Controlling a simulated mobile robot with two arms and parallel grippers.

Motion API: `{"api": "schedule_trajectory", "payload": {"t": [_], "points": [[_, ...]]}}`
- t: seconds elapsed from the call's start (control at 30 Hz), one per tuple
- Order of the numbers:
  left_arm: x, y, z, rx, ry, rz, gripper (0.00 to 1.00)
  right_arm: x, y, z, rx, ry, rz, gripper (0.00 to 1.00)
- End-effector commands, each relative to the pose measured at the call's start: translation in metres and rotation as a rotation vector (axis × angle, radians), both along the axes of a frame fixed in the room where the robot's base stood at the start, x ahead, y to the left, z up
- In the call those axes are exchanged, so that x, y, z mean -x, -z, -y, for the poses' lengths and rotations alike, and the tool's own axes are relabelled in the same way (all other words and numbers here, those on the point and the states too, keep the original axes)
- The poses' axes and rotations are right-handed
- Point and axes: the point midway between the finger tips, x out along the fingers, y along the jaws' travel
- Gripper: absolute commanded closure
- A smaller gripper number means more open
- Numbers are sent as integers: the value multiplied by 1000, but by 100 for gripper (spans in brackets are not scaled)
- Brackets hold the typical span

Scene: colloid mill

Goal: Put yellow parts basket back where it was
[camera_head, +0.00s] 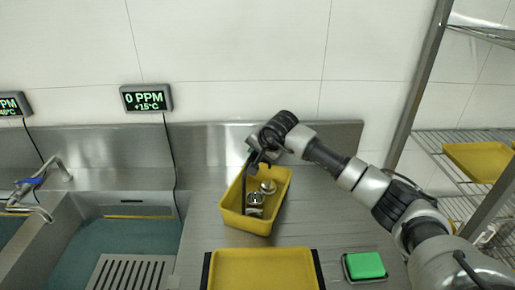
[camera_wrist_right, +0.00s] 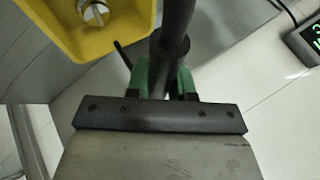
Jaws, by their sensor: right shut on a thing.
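The yellow parts basket (camera_head: 275,208) is on or just above the steel counter, right of the sink, turned at an angle; contact underneath cannot be told. Several shiny metal parts lie inside it. A dark bar, apparently its handle, rises from the basket to my right gripper (camera_head: 258,160), above its back left side. In the right wrist view my right gripper (camera_wrist_right: 172,82) has green fingers shut on this dark round bar, with the yellow basket (camera_wrist_right: 75,42) beside it at the upper left. My left gripper is not in view.
A yellow tray (camera_head: 265,268) on a dark base stands at the front, with a green sponge (camera_head: 365,265) in a dish to its right. A sink (camera_head: 120,225) with a faucet is at left. A wire rack (camera_head: 440,150) stands at right, holding another yellow tray (camera_head: 480,158).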

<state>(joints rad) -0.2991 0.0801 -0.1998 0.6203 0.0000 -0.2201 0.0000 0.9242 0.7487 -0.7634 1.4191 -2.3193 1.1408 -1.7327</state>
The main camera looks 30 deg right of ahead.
Motion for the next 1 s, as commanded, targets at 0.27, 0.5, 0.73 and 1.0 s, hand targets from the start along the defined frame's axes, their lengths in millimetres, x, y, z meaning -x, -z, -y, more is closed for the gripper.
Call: {"api": "schedule_trajectory", "payload": {"t": [0.27, 0.5, 0.73, 1.0], "points": [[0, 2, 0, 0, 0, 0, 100, 0, 1, 0, 0, 0, 0, 66], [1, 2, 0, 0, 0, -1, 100, 0, 1, 0, 0, 0, 0, 52], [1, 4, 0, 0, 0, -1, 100, 3, -4, 0, -1, 0, 3, 52], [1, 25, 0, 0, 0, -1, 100, 35, -40, 4, 3, -1, 7, 52]]}}
